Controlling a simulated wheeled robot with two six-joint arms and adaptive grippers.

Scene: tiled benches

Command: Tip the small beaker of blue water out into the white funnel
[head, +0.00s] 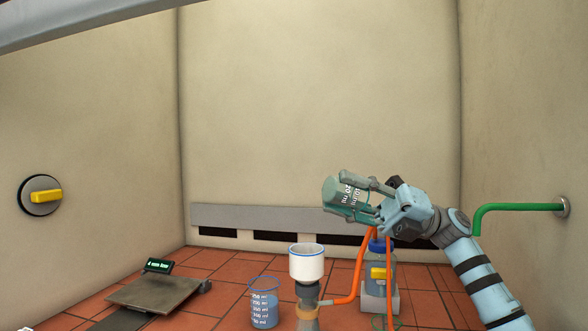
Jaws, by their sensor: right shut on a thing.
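The small beaker (338,194), greenish glass with white graduation marks, is held in the air by my right gripper (368,197). The gripper is shut around it, and its fingers cover part of the glass. The beaker is strongly tilted, lying nearly on its side, with one end toward the left. I cannot make out the water level inside it. The white funnel (307,266), a cup with a blue rim, stands upright on a flask below and to the left of the beaker. No stream shows between them. My left gripper is not in view.
A larger beaker of blue water (264,310) stands just left of the funnel. An orange hose (355,285) runs from the flask toward a blue-capped bottle (380,270). A balance (152,291) is at the left. A green pipe (515,208) juts from the right wall.

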